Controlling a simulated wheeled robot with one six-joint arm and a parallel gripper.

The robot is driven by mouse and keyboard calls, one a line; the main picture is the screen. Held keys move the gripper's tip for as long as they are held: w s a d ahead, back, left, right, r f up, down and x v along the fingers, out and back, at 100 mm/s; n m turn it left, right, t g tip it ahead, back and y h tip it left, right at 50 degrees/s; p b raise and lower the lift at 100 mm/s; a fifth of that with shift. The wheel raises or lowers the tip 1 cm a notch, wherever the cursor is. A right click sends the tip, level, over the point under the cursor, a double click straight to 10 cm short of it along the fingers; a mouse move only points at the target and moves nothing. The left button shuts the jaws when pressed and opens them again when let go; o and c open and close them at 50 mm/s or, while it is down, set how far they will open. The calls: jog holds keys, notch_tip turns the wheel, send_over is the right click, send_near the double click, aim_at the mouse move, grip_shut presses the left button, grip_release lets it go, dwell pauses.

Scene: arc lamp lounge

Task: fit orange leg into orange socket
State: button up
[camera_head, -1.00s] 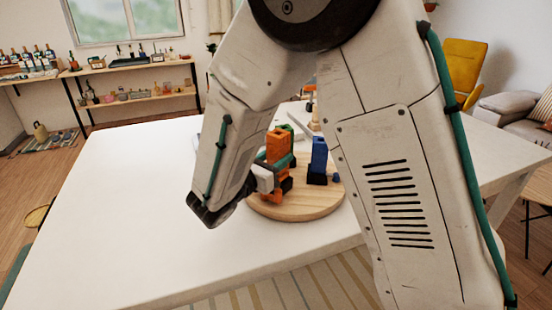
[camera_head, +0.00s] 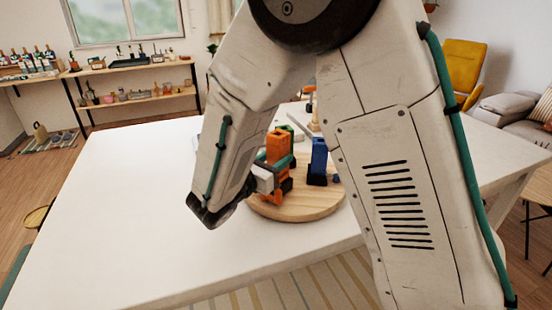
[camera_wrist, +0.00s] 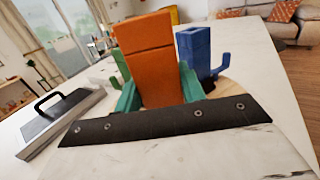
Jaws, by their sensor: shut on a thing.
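The orange leg (camera_head: 278,145) stands roughly upright over the round wooden board (camera_head: 300,212). In the wrist view the orange leg (camera_wrist: 146,55) fills the middle, between my teal fingers. My gripper (camera_head: 276,164) is shut on it; it also shows in the wrist view (camera_wrist: 158,95). Orange shows below my gripper near the board, at the orange socket (camera_head: 285,186). My gripper partly hides this spot, so I cannot tell whether the leg is seated in it.
A blue piece (camera_head: 319,155) stands just right on the board, close to my gripper, with a hook (camera_wrist: 223,66). A green piece (camera_wrist: 120,65) is behind. A tray with a black handle (camera_wrist: 62,115) lies at left. The table's left side (camera_head: 130,200) is clear.

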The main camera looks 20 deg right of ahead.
jog(key=shift+f, duration=1.45)
jog(key=o, duration=1.3)
jog(key=v, duration=0.7)
jog(key=shift+s+a, duration=0.2)
jog(key=shift+a, duration=0.15)
